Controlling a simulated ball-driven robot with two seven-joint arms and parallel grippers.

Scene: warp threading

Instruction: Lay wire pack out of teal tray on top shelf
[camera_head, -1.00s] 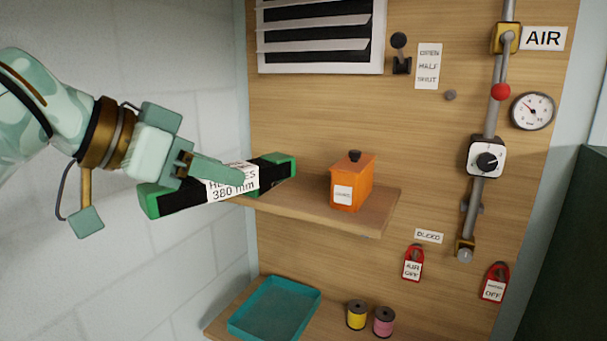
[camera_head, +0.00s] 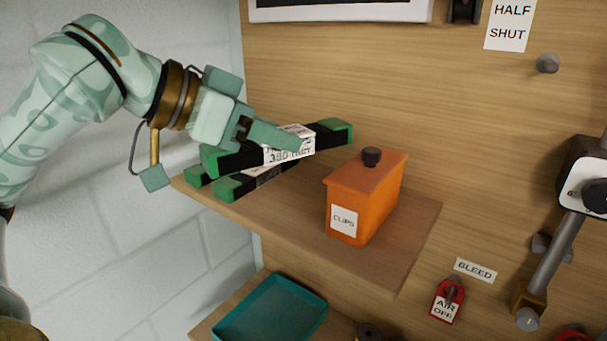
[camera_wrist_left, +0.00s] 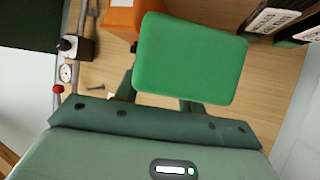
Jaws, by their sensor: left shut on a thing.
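The wire pack (camera_head: 232,158) is a long black bar with green ends and a white label reading about 380. My left gripper (camera_head: 276,135) is shut on its middle and holds it above the left part of the top shelf (camera_head: 290,235). In the left wrist view, the pack's green end (camera_wrist_left: 190,58) fills the centre and hides the fingertips. Similar packs with green ends (camera_head: 230,188) lie on the shelf below it. Whether the held pack touches them I cannot tell. The teal tray (camera_head: 313,306) is on the lower shelf, empty where visible. My right gripper is out of view.
An orange box labelled clips (camera_head: 345,205), with a dark knob, stands on the top shelf right of the packs. The shelf's front is bare. Two labelled packs (camera_wrist_left: 272,20) show at the wrist view's upper right. A red lockout tag (camera_head: 446,303) hangs right of the shelf.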

